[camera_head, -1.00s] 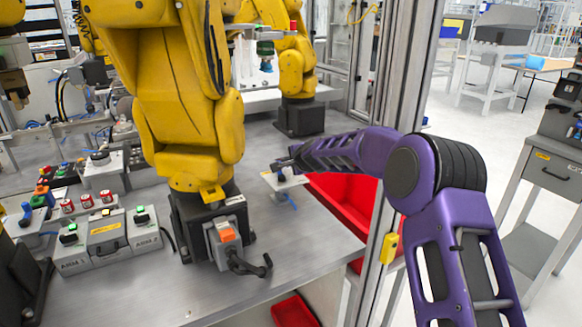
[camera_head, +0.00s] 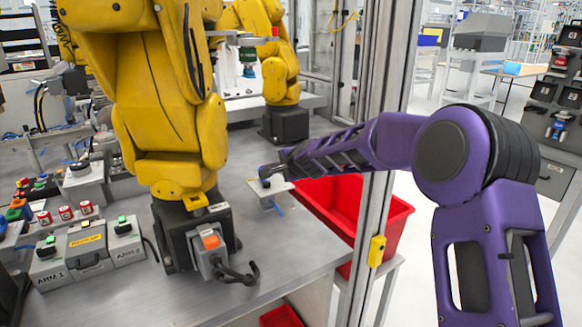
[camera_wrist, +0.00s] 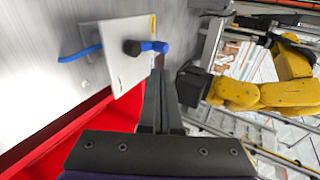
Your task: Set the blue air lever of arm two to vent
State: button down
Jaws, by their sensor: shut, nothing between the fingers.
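The blue air lever (camera_wrist: 153,47) has a black hub and a short blue handle on a white plate (camera_wrist: 118,70). In the wrist view the handle points right, and a blue hose (camera_wrist: 80,53) leaves the plate's left side. My gripper (camera_wrist: 159,70) is shut and empty, its fingertips close to the handle; I cannot tell if they touch it. In the head view the plate (camera_head: 277,187) stands right of the front yellow arm (camera_head: 165,120), and my gripper (camera_head: 272,172) is at the plate. The lever is small and partly covered there.
A red bin (camera_head: 345,210) lies just right of the plate, beside a metal post (camera_head: 372,120). Control boxes marked ARM 1 (camera_head: 50,268) and ARM 2 (camera_head: 124,245) stand at left. A second yellow arm (camera_head: 275,70) is behind.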

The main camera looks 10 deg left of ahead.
jog(key=b+v, duration=0.1)
jog(key=v, duration=1)
jog(key=shift+s+d+r, duration=0.2)
